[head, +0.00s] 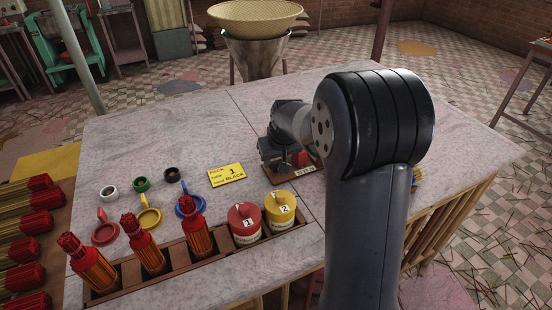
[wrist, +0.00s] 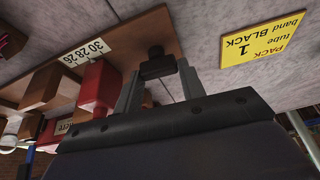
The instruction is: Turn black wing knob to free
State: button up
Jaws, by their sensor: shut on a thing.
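The black wing knob (wrist: 157,65) shows in the wrist view at the edge of a wooden base (wrist: 150,32). My gripper (wrist: 158,76) has its two grey fingers on either side of the knob and is shut on it. The base carries a white number scale (wrist: 83,52) reading 30, 28, 26 and a red block (wrist: 97,88). In the head view, my gripper (head: 272,147) is over the device, and its base (head: 283,176) shows partly below. The knob is hidden there by my gripper and arm.
A yellow card (head: 227,175) reading PACK 1, tube, band BLACK lies left of the device. Red tin (head: 245,221) and yellow tin (head: 280,208) stand in front. Red-wrapped bundles (head: 143,245) stand in a wooden rack. Coloured rings (head: 149,218) lie behind them. The table's back left is clear.

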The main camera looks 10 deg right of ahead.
jog(key=shift+n, duration=0.5)
jog(key=o, duration=1)
jog(key=v, duration=1)
jog(key=shift+d+r, duration=0.2)
jog(key=shift+r, duration=0.15)
jog(key=shift+s+f, duration=0.1)
jog(key=shift+f, duration=0.05)
